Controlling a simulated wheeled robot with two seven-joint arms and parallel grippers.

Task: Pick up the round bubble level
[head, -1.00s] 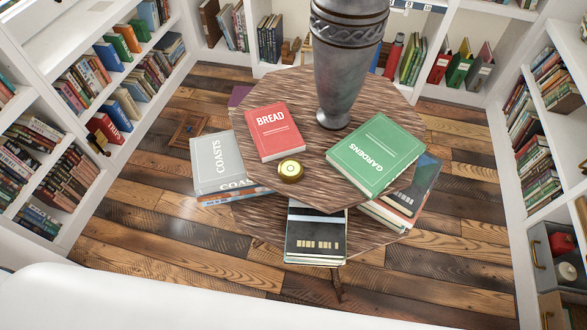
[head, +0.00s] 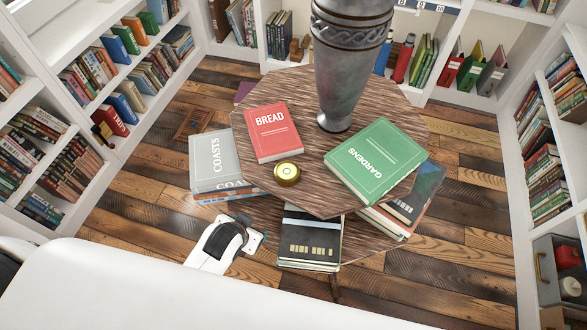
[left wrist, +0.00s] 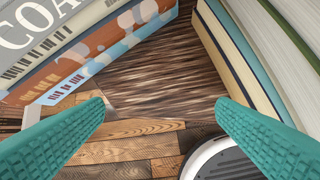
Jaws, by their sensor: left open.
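The round bubble level (head: 287,174) is a small brass disc with a yellow-green top. In the head view it lies on the upper wooden tabletop, near its front edge, between the red BREAD book (head: 271,132) and the green GARDENS book (head: 376,161). My left gripper (head: 257,232) is in front of the table, lower left of the level and apart from it. In the left wrist view its two teal fingers (left wrist: 160,112) are spread with nothing between them. The level cannot be made out in the left wrist view. My right gripper is not in view.
A tall metal vase (head: 350,65) stands behind the level on the table. The grey COASTS book (head: 213,160) and a stack of black books (head: 310,237) lie on the lower shelf. White bookshelves surround the wooden floor (head: 130,215).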

